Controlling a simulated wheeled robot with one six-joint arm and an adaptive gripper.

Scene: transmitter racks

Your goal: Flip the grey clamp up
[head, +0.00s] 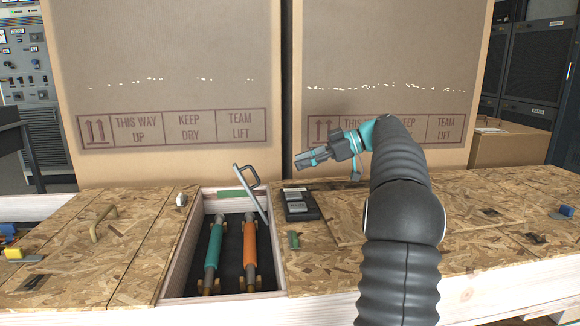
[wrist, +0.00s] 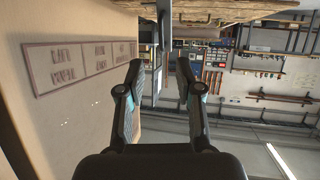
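The grey clamp (head: 251,190) appears to be the slim grey bar with a loop-shaped end, at the right side of the open crate compartment (head: 174,262). It leans up and to the left, its loop above the rim. A teal cylinder (head: 215,246) and an orange cylinder (head: 250,243) lie in the compartment. My gripper (head: 303,157) is above and right of the clamp, apart from it, pointing left. In the wrist view my gripper (wrist: 159,65) is open. A narrow grey upright (wrist: 164,40) shows between the fingers; I cannot tell whether it is the clamp.
Two large cardboard boxes (head: 165,60) (head: 390,50) stand behind the crate top. A dark block (head: 300,205) sits right of the compartment, with a small green piece (head: 294,240) nearby. A curved handle (head: 102,222) is on the left wooden lid.

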